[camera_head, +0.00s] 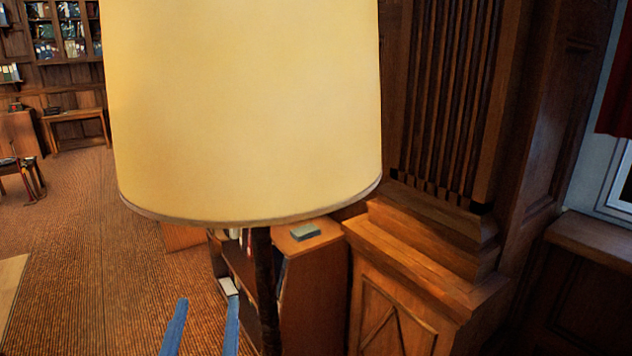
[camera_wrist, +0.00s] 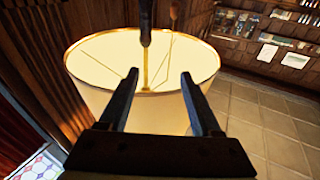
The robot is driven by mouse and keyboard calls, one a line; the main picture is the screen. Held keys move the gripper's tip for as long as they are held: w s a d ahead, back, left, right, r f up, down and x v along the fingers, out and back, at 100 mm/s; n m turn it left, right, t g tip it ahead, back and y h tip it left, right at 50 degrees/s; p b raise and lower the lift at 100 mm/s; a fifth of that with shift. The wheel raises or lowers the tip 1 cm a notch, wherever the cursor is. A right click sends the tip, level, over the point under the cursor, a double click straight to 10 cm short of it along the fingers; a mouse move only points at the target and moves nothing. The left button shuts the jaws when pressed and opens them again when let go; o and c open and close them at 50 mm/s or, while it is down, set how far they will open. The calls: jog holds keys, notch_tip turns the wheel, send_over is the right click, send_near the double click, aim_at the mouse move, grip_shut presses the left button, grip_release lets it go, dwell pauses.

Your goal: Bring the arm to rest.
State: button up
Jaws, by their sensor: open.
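My gripper (camera_head: 208,300) shows at the bottom of the head view as two blue fingers, set apart with nothing between them. In the wrist view my gripper (camera_wrist: 160,75) also shows open and empty, its two dark fingers spread. A large cream lampshade (camera_head: 245,110) fills the upper middle of the head view, above the fingers in the picture. The lampshade (camera_wrist: 100,53) lies beyond the fingertips in the wrist view, with its open rim and inner rods showing. I cannot tell the exact gap between fingers and shade. The rest of my arm is hidden in the head view.
The dark lamp pole (camera_head: 264,285) stands below the shade, in front of a low wooden bookcase (camera_head: 310,290). Carved wood panelling (camera_head: 400,300) closes off the right. Carpeted floor (camera_head: 75,230) is open on the left, with a desk (camera_head: 75,118) far back.

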jog(key=w+d+r+t+h, duration=0.1)
jog(key=w+d+r+t, duration=0.15)
jog(key=r, duration=0.45)
jog(key=s+d+r+t, duration=0.2)
jog(key=s+d+r, duration=0.3)
jog(key=r, duration=0.7)
jog(key=s+d+r+m+t+h+b, duration=0.1)
jog(key=s+d+r+t, duration=0.2)
jog(key=r, duration=0.9)
jog(key=s+d, duration=0.2)
jog(key=shift+s+d+t, duration=0.35)
jog(key=shift+w, duration=0.1)
